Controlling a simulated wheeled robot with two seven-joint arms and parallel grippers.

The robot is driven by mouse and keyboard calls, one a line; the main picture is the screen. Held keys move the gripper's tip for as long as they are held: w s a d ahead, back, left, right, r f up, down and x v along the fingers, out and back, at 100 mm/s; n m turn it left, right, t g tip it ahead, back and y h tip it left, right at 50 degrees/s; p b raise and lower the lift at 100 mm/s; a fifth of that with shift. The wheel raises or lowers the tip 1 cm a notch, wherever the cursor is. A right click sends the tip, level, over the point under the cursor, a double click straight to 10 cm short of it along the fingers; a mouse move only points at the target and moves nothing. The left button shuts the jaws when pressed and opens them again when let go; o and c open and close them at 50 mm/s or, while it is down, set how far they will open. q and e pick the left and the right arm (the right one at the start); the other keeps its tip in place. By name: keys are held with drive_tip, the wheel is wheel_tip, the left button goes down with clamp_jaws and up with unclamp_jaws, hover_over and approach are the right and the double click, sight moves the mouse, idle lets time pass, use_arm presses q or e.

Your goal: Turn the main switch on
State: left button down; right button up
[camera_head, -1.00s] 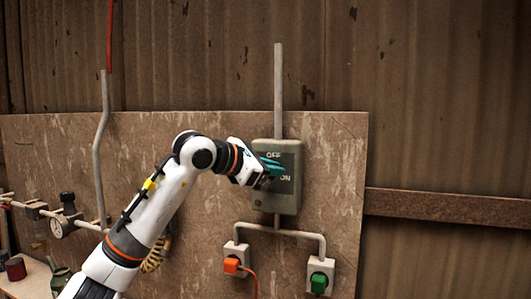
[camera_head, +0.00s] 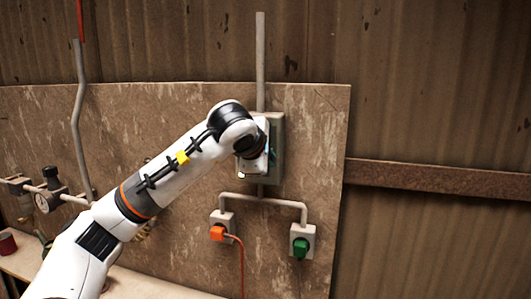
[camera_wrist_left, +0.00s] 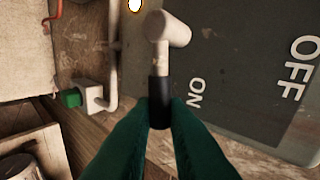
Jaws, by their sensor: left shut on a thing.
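The main switch is a grey-green box (camera_head: 277,165) on the board, mostly hidden behind my left arm in the head view. In the left wrist view its face (camera_wrist_left: 240,40) shows the words ON and OFF. A pale lever (camera_wrist_left: 167,32) with a black grip (camera_wrist_left: 159,98) sticks out, its grip end beside the word ON. My left gripper (camera_wrist_left: 160,115) is shut on the black grip, one green finger on each side. In the head view the fingers are mostly hidden behind the wrist. My right gripper is not in view.
Below the box are two sockets with an orange plug (camera_head: 217,233) and a green plug (camera_head: 300,247). A conduit (camera_head: 260,60) runs up from the box. A gauge (camera_head: 43,203) on pipes is at the left. A small bright spot (camera_wrist_left: 135,4) shows in the wrist view.

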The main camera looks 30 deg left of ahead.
use_arm(q)
drive_tip(key=shift+d+f+m+y, duration=0.1)
drive_tip(key=shift+f+m+y, duration=0.3)
drive_tip(key=shift+m+y, duration=0.15)
drive_tip(key=c, duration=1.4)
unclamp_jaws()
drive_tip(key=shift+c, duration=0.2)
drive_tip(key=shift+s, duration=0.1)
drive_tip(key=b+v, duration=0.4)
drive_tip(key=v, duration=0.7)
drive_tip(key=shift+s+d+r, duration=0.15)
drive_tip(key=shift+s+r, duration=0.1)
drive_tip(key=shift+r, duration=0.1)
